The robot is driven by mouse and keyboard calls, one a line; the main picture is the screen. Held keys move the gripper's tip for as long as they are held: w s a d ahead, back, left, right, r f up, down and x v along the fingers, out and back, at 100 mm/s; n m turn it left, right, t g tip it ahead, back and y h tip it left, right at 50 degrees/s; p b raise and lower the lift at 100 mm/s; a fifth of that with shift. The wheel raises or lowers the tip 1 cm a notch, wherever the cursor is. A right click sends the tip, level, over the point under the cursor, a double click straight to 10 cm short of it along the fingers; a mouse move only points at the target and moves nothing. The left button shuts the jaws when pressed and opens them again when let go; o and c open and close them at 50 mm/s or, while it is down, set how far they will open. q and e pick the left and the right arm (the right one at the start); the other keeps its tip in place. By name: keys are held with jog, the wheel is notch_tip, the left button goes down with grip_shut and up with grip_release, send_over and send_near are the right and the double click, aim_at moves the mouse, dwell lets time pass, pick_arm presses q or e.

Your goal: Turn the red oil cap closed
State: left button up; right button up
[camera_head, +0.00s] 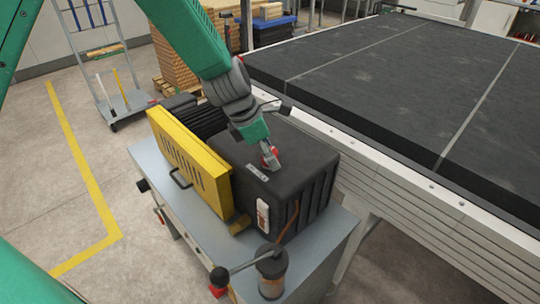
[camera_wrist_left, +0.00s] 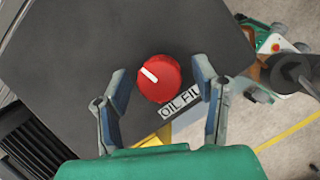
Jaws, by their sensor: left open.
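The red oil cap (camera_wrist_left: 159,79) is a round knob with a white line, set on top of a dark grey machine housing (camera_wrist_left: 75,55). The white line points to the upper left in the left wrist view. A white label (camera_wrist_left: 178,101) reading "OIL FIL" lies beside the cap, partly hidden. My left gripper (camera_wrist_left: 162,82) is open, with one finger on each side of the cap and visible gaps to it. In the head view the cap (camera_head: 270,153) shows partly behind my left gripper (camera_head: 268,158), which points down at the housing top. My right gripper is not in view.
The housing and a yellow guard (camera_head: 190,160) stand on a grey cart (camera_head: 322,235). A lever with a clear cylinder (camera_head: 271,272) is at the cart's front. A wide black conveyor bed (camera_head: 400,80) lies right. A trolley (camera_head: 125,103) stands at the back left.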

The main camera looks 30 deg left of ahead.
pick_arm(q)
jog(key=shift+d+f, duration=0.15)
jog(key=shift+f, duration=0.15)
jog(key=shift+a, duration=0.2)
jog(key=c, duration=1.1)
jog(key=shift+c, duration=0.2)
